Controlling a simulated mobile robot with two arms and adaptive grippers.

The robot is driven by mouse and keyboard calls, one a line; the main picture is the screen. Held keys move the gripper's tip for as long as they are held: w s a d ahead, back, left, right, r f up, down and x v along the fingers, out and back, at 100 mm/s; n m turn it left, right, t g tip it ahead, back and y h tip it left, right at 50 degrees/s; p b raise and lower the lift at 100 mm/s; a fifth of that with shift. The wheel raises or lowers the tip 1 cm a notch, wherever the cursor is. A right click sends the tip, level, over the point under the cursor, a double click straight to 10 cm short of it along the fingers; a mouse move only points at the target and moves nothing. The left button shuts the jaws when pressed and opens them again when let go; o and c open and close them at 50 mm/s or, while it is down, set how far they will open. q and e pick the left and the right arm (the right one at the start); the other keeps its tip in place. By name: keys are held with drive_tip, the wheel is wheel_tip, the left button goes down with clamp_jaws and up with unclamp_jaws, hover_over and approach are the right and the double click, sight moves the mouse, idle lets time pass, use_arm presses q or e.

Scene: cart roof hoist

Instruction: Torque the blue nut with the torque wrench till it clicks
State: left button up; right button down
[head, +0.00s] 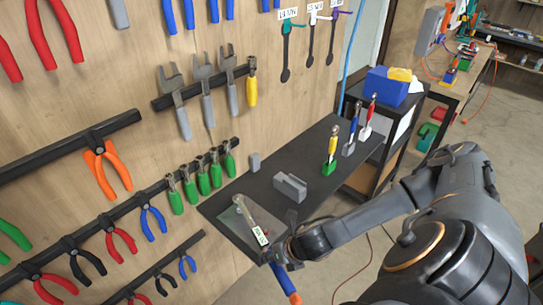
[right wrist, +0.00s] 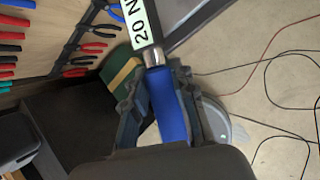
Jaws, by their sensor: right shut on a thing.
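The torque wrench has a steel shaft (head: 246,216), a white-and-green label (head: 260,236) and a blue handle (head: 281,274) with an orange end. My right gripper (head: 284,250) is shut on it near the top of the handle. In the right wrist view the blue handle (right wrist: 168,105) lies between the two fingers (right wrist: 165,95), below a label (right wrist: 138,20) reading "20 N". The wrench's head end is over a grey-green pad on the black shelf; I cannot tell whether it touches. I cannot make out the blue nut. My left gripper is not in view.
The black shelf (head: 322,158) holds a grey slotted block (head: 290,187) and screwdrivers in coloured stands. Pliers and wrenches hang on the wooden wall (head: 130,90) at left. A dark cart carries a blue box (head: 387,86). Open floor with cables lies front right.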

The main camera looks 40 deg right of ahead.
drive_tip(key=shift+f, duration=0.1)
drive_tip(key=shift+p, duration=0.5)
idle(0.5)
drive_tip(key=w+a+m+h, duration=0.4)
drive_tip(key=w+a+m, duration=0.25)
drive_tip(key=a, duration=0.45)
drive_tip(key=s+d+n+y+p, duration=0.1)
drive_tip(key=d, duration=0.1)
drive_tip(key=s+d+n+y+p, duration=0.1)
drive_tip(key=s+d+n, duration=0.1)
drive_tip(key=shift+s+d, duration=0.1)
drive_tip(key=shift+d, duration=0.15)
idle(0.3)
